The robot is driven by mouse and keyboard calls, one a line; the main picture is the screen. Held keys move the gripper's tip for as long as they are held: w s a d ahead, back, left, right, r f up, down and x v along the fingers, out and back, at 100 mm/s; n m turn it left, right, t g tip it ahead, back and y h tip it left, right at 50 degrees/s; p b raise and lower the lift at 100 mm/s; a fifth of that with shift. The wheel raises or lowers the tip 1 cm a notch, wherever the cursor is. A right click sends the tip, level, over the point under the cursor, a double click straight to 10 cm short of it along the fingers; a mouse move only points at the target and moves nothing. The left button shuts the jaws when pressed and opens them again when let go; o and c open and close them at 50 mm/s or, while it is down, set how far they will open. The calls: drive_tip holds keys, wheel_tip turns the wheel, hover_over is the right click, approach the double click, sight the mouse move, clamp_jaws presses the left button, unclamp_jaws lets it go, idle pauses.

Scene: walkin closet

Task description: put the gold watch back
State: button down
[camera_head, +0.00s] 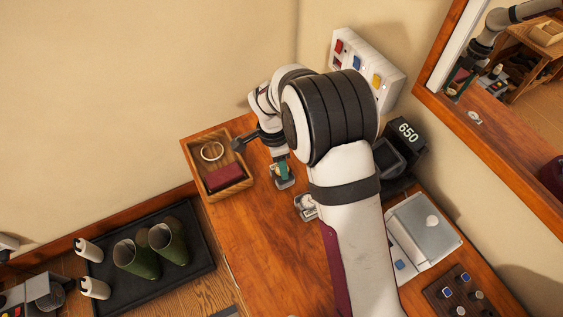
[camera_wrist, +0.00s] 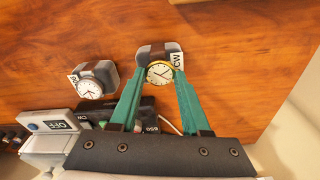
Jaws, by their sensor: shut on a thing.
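The gold watch (camera_wrist: 160,74) has a white dial and a gold rim, and is wrapped on a dark grey cushion (camera_wrist: 152,51) with a tag reading "CW". My gripper (camera_wrist: 159,82) has green fingers closed on either side of it. In the head view my gripper (camera_head: 281,170) is over the wooden top, with the cushion at its tips; I cannot tell whether it touches the wood. A silver watch (camera_wrist: 88,88) on a similar cushion lies to the left in the wrist view. The black unit marked "650" (camera_head: 408,132) stands by the wall, partly hidden by my arm.
A wooden tray (camera_head: 192,150) holds a bracelet (camera_head: 212,151) and a dark red wallet (camera_head: 224,177). A grey device with an "OFF" label (camera_wrist: 55,125) shows at lower left in the wrist view. A white wall panel (camera_head: 345,50) and mirror (camera_head: 443,99) are behind.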

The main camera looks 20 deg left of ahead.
sight(276, 170)
drive_tip(key=shift+f, duration=0.1)
drive_tip(key=shift+c, duration=1.8)
unclamp_jaws()
wheel_tip(276, 170, up, 12)
drive_tip(key=a, duration=0.1)
drive_tip(key=s+d+r+n, duration=0.1)
drive_tip(key=s+d+r, duration=0.35)
drive_tip(key=d, duration=0.35)
drive_tip(key=s+d+n+y, duration=0.1)
drive_tip(key=s+d+n, duration=0.1)
drive_tip(key=s+d, duration=0.4)
drive_tip(key=s+d+n+y, duration=0.1)
drive_tip(key=s+d+n, duration=0.2)
drive_tip(key=s, duration=1.1)
drive_tip(key=d, duration=0.3)
drive_tip(key=shift+s+d+r+g+y, duration=0.3)
drive_tip(key=shift+s+r+g+y, duration=0.05)
drive_tip(key=shift+s+g+y, duration=0.05)
